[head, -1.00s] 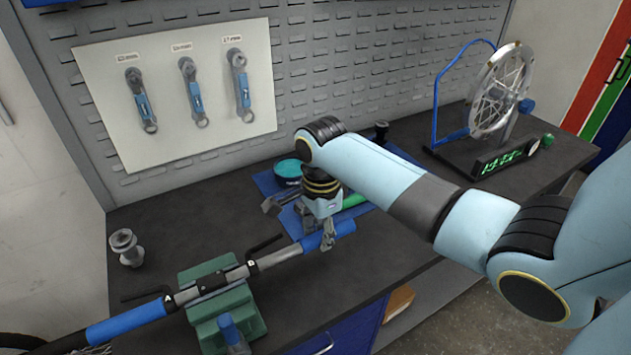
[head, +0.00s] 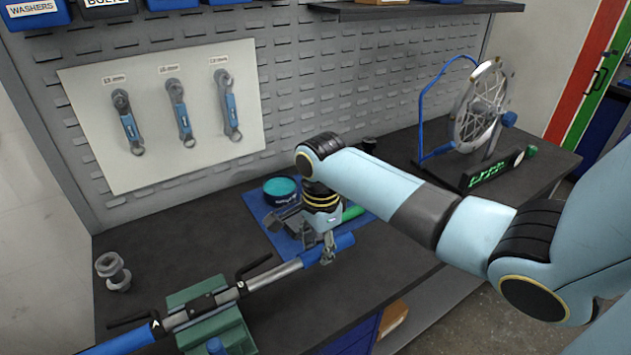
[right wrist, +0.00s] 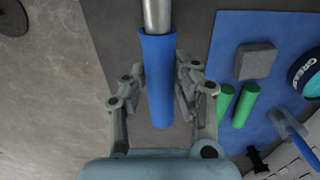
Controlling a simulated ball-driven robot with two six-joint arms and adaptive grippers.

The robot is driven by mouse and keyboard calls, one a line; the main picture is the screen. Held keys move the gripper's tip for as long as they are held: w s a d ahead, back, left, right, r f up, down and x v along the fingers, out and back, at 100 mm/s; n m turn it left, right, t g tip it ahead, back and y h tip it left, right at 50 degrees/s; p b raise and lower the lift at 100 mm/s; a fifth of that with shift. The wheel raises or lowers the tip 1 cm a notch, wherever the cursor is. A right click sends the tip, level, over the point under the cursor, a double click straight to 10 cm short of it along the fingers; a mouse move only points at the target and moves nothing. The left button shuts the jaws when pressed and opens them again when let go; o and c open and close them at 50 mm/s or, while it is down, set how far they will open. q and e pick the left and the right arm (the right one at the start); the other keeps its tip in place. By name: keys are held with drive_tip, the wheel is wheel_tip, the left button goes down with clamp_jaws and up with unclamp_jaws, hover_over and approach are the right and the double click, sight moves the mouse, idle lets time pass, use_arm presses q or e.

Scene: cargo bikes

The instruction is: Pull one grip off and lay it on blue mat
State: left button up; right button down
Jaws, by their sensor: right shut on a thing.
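A handlebar (head: 272,276) lies clamped in a green vise. A blue grip (head: 345,241) sits on its right end, and another blue grip (head: 122,342) is on its left end, partly cut off. My right gripper (head: 327,256) is shut on the right-end grip. In the right wrist view, its fingers stand on both sides of this grip (right wrist: 158,70), with the bare metal bar (right wrist: 157,15) entering the grip's far end. The blue mat (right wrist: 228,42) lies beside it on the bench, partly hidden by my arm in the head view. My left gripper is out of view.
On the mat are green grips (right wrist: 245,104), a grey block (right wrist: 257,62), a grease tin (head: 280,188) and a blue-handled tool (right wrist: 287,124). A wheel stand (head: 482,120) is at the back right. A metal part (head: 112,270) stands at the left.

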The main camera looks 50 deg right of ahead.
drive_tip(key=shift+s+d, duration=0.25)
drive_tip(key=shift+d, duration=0.9)
drive_tip(key=shift+s+d+r, duration=0.1)
drive_tip(key=shift+d+r, duration=0.15)
drive_tip(key=shift+r, duration=0.6)
drive_tip(key=shift+s+d+r, duration=0.1)
drive_tip(key=shift+d+r, duration=0.15)
drive_tip(key=shift+r, duration=0.6)
drive_tip(key=shift+d+r, duration=0.25)
drive_tip(key=shift+r, duration=0.6)
